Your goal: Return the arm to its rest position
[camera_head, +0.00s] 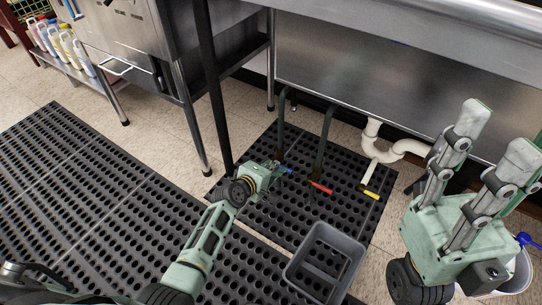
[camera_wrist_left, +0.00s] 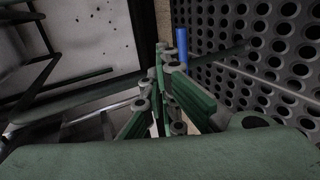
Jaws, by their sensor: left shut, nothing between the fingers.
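My left arm (camera_head: 207,236) reaches from the bottom of the head view up and to the right over the black mat. My left gripper (camera_head: 271,174) is at its far end, low under the steel sink and right beside a blue handle (camera_head: 288,170). In the left wrist view its fingers (camera_wrist_left: 170,75) are together with nothing held, and the blue handle (camera_wrist_left: 182,46) stands just beyond the tips. I cannot tell whether they touch. My right gripper (camera_head: 497,135) points up at the right, its two fingers wide apart and empty.
Red (camera_head: 320,187) and yellow (camera_head: 370,193) handles lie right of the blue one. Dark pipes (camera_head: 325,140) and a white drain pipe (camera_head: 372,140) hang under the sink (camera_head: 400,75). A grey bin (camera_head: 352,243) stands at front. The black mat (camera_head: 70,185) at left is clear.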

